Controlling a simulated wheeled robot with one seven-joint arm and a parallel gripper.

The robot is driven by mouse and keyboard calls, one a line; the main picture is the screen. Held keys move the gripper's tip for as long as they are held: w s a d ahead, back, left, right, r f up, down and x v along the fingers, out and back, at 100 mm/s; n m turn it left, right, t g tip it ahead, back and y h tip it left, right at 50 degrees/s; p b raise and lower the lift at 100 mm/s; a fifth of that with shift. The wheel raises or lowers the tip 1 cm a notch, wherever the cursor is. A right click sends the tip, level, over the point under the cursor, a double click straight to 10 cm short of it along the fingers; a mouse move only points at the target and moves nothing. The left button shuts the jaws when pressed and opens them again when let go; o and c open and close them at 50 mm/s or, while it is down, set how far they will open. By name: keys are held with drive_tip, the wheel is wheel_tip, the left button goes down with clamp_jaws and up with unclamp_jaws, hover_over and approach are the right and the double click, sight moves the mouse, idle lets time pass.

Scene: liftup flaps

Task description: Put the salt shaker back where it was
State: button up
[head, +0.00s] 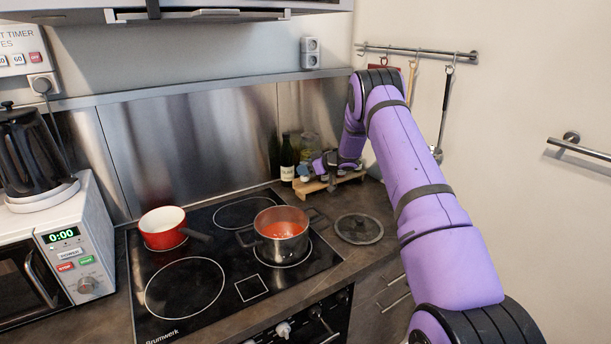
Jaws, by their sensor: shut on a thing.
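My purple arm reaches to the back right corner of the counter. My gripper (309,171) is at the left end of a small wooden rack (326,184). It is shut on a small pale thing with a greyish top, which appears to be the salt shaker (304,173). The shaker is at the rack's left end, and looks upright. It is too small to tell whether its base touches the rack. The gripper and wrist hide part of the rack and what stands behind it.
A dark bottle (287,160) stands just left of the shaker. A steel pot (282,244) with red contents and a red pan (163,232) sit on the black hob (190,288). A glass lid (358,229) lies on the counter in front of the rack. Utensils hang from a wall rail (420,52).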

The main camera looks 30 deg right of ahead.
drive_tip(key=shift+f, duration=1.45)
drive_tip(key=o, duration=1.1)
drive_tip(key=shift+f, duration=0.1)
drive_tip(key=shift+c, duration=0.2)
